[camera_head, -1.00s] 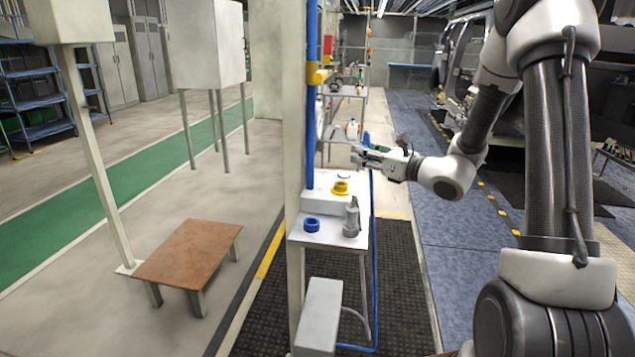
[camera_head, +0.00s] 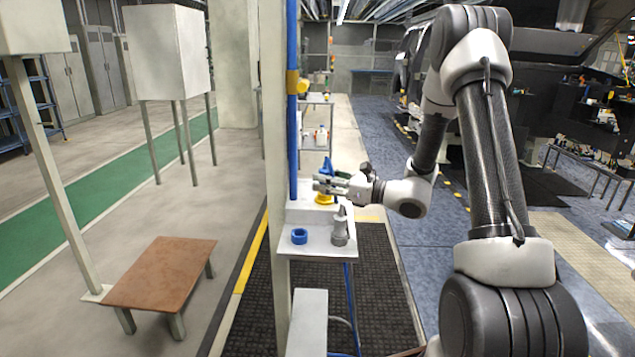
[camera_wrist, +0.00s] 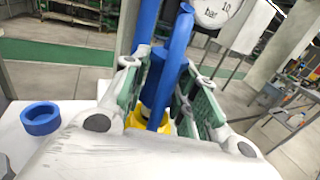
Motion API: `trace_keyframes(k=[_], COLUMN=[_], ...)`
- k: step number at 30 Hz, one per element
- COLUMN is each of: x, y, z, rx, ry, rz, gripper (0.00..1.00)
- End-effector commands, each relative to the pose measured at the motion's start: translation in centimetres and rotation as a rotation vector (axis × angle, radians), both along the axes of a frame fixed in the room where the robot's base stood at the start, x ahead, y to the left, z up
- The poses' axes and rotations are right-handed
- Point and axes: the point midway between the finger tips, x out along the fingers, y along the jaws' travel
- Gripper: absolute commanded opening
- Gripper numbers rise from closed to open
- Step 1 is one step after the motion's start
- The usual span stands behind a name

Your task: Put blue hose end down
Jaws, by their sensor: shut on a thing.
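My gripper (camera_head: 328,184) is shut on the blue hose end (camera_wrist: 170,75), which stands between its green finger pads in the wrist view. In the head view the blue end (camera_head: 327,166) pokes up above my fingers. A yellow ring-shaped holder (camera_head: 323,199) is on the raised step of a small white table (camera_head: 318,240); in the wrist view yellow (camera_wrist: 145,122) shows just under the held hose end. My fingers hide whether the two touch. A blue ring holder (camera_head: 299,236) sits empty on the lower table top; it also shows in the wrist view (camera_wrist: 40,118).
A grey nozzle-like object (camera_head: 340,228) stands on the table beside the blue ring. A white post with a blue pipe (camera_head: 292,100) rises at the table's left. A pressure gauge (camera_wrist: 214,8) is near the gripper. A low brown table (camera_head: 160,272) stands to the left.

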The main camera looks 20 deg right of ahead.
Motion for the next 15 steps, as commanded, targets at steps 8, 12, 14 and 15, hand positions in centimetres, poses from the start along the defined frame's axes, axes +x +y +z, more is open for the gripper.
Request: trace_keyframes(k=[8, 12, 14, 15], x=[-0.13, -0.1, -0.09, -0.09], y=[0.0, 0.0, -0.01, 0.0], z=[-0.56, -0.46, -0.43, -0.41], rx=[-0.006, -0.006, -0.005, -0.005], ry=[0.014, 0.012, 0.011, 0.011], rz=[-0.001, -0.001, -0.001, -0.001], gripper=[0.48, 0.5, 0.5, 0.5])
